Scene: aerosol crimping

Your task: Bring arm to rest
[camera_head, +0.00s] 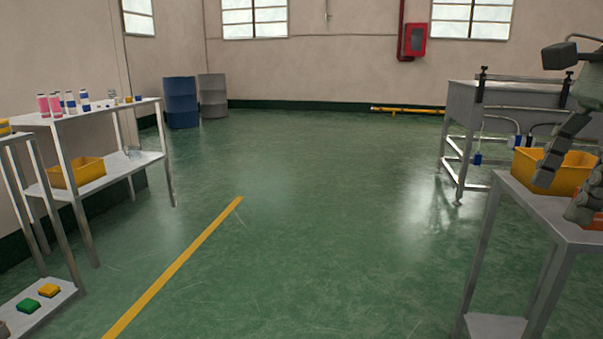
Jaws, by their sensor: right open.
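My right gripper (560,198) is at the right edge of the head view, partly cut off by the frame. Its two dark grey fingers are spread apart, with nothing seen between them. It shows in front of a yellow bin (528,164) and over the grey table (536,205) at the right. I cannot tell its exact height above the table. Part of an orange-red thing (590,223) shows beside the lower finger, mostly hidden. My left gripper is not in view.
A metal bench (455,105) stands behind the right table. At the left, a shelf (150,160) holds pink and white cans (55,105) and a yellow bin (88,171). Blue (181,100) and grey (212,97) drums stand at the back. The green floor between is clear, with a yellow line (170,270).

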